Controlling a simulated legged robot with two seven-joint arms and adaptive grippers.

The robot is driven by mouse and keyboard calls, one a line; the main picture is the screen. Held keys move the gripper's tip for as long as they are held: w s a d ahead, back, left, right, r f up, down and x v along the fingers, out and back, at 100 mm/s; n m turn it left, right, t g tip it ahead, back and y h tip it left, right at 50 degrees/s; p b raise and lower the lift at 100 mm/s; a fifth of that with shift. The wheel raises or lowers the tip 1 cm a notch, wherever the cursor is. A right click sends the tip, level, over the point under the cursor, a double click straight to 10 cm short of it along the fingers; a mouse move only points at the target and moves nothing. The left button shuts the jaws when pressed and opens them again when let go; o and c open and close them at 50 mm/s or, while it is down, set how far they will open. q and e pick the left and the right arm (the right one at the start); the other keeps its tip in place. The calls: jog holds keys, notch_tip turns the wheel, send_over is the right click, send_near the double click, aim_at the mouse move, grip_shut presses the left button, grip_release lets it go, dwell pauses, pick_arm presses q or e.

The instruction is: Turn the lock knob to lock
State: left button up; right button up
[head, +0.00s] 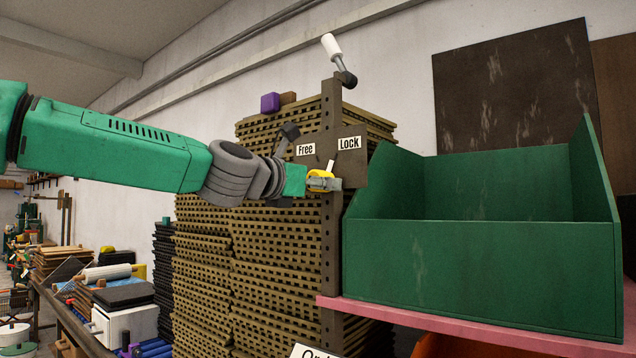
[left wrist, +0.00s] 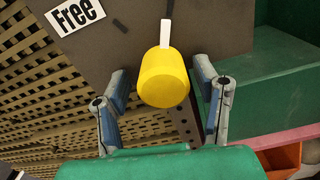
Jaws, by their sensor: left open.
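The yellow lock knob (head: 319,175) with a white pointer (head: 330,167) sits on a dark brown plate (head: 355,170) on a post. The pointer stands up between the labels Free (head: 305,149) and Lock (head: 349,142). In the left wrist view, the knob (left wrist: 164,80) is in front of the plate, its white pointer (left wrist: 166,33) towards the top and the Free label (left wrist: 76,14) at upper left. My left gripper (head: 322,183) is at the knob. In the wrist view its open fingers (left wrist: 161,84) stand either side of the knob, with gaps visible. My right gripper is not in view.
A green bin (head: 480,275) stands on a pink shelf (head: 470,325) just right of the post. Stacked brown lattice sheets (head: 250,255) are behind my left arm. A crank with a white handle (head: 331,46) tops the post.

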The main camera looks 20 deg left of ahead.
pick_arm(q)
jog(key=shift+d, duration=0.15)
jog(key=c, duration=1.2)
jog(key=shift+o, duration=0.2)
jog(key=shift+m, duration=0.4)
jog(key=o, duration=1.2)
jog(key=shift+c, duration=0.2)
jog(key=v, duration=1.2)
